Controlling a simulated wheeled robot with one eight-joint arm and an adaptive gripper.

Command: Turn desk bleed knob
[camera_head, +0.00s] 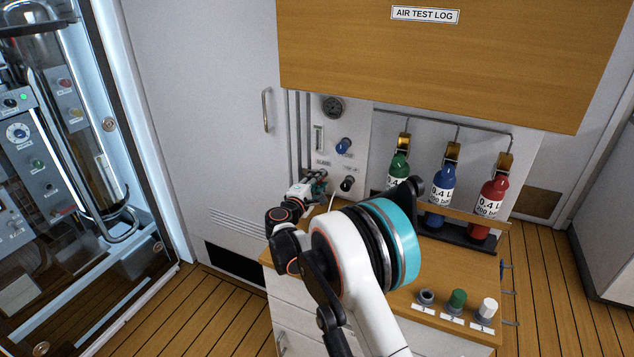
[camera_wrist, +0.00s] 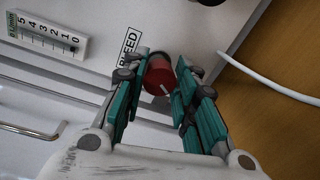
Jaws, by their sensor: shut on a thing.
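The bleed knob (camera_wrist: 158,74) is a red round knob on the pale panel, with a white pointer mark on it. It sits next to a label that reads partly "BLEED" in the wrist view. My gripper (camera_wrist: 157,72) has its teal-padded fingers on either side of the knob and is shut on it. In the head view my gripper (camera_head: 316,183) is at the lower left of the panel (camera_head: 357,112), and I cannot make out the red knob there.
A blue knob (camera_head: 343,145) and a black knob (camera_head: 347,184) are close to the right of my gripper. A gauge (camera_head: 333,107) is above. Green, blue and red bottles (camera_head: 490,207) stand further right on the desk. A white hose (camera_wrist: 270,80) runs nearby.

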